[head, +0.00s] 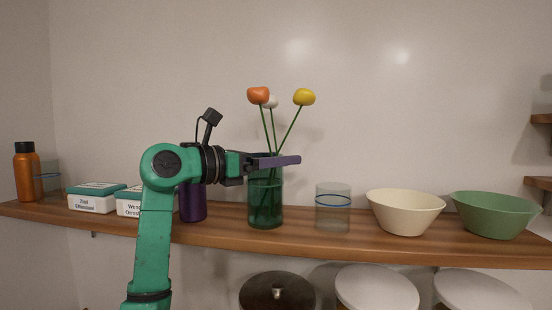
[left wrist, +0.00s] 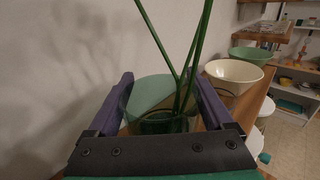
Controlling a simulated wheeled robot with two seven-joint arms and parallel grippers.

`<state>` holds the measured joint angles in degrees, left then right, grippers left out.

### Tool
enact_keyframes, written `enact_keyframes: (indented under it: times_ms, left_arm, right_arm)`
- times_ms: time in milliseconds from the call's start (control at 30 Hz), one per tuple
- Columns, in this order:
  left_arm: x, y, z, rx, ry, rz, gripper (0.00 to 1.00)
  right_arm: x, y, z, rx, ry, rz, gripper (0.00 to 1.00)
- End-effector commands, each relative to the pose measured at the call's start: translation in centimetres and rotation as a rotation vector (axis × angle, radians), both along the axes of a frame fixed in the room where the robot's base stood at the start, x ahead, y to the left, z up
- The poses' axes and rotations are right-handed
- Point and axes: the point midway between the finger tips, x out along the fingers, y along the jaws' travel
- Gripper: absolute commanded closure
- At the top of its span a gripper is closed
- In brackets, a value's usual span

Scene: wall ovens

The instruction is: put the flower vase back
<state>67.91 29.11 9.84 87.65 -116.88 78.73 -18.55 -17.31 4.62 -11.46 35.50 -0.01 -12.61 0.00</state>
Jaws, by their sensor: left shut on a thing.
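The flower vase (head: 265,205) is a green glass cylinder holding an orange, a white and a yellow flower on green stems. It appears upright at the wooden shelf (head: 330,240); I cannot tell whether its base touches the board. My left gripper (head: 285,161) is shut on the vase near its rim, coming from the left. In the left wrist view the purple fingers sit on either side of the vase (left wrist: 150,95), with the stems rising between them. My right gripper is not in view.
A clear glass with a blue band (head: 333,208) stands just right of the vase, then a cream bowl (head: 404,211) and a green bowl (head: 494,214). To the left are a purple bottle (head: 193,203), white boxes (head: 92,203) and an orange bottle (head: 26,172). Lidded containers (head: 376,289) sit below.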

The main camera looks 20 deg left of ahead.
Motion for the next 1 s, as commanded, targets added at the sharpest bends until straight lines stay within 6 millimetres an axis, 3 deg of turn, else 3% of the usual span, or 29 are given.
enact_keyframes:
  times_ms: [33, 67, 367, 467, 700, 833, 1000]
  left_arm:
    - [0.0, 0.0, -0.2, 0.0, -0.002, 0.001, 1.0]
    - [0.0, 0.0, -0.1, 0.0, 0.0, 0.0, 0.03]
    - [-0.2, 0.1, 0.0, -0.001, -0.001, 0.001, 0.0]
    - [-1.4, 1.0, -0.4, 0.001, -0.003, 0.004, 0.0]
    - [-7.1, 4.3, -0.6, 0.001, -0.004, 0.007, 0.0]
    - [-9.3, 5.6, -0.3, 0.0, -0.001, 0.004, 0.0]
    - [-10.4, 6.1, 0.0, 0.0, 0.001, 0.0, 0.0]
  right_arm:
    - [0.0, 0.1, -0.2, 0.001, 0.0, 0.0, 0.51]
    - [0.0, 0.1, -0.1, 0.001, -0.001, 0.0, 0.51]
    - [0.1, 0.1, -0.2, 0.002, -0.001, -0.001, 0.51]
    - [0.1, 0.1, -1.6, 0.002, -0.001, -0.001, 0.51]
    - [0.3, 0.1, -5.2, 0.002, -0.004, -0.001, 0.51]
    - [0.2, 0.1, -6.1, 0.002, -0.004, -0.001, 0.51]
    - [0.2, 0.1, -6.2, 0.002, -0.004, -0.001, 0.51]
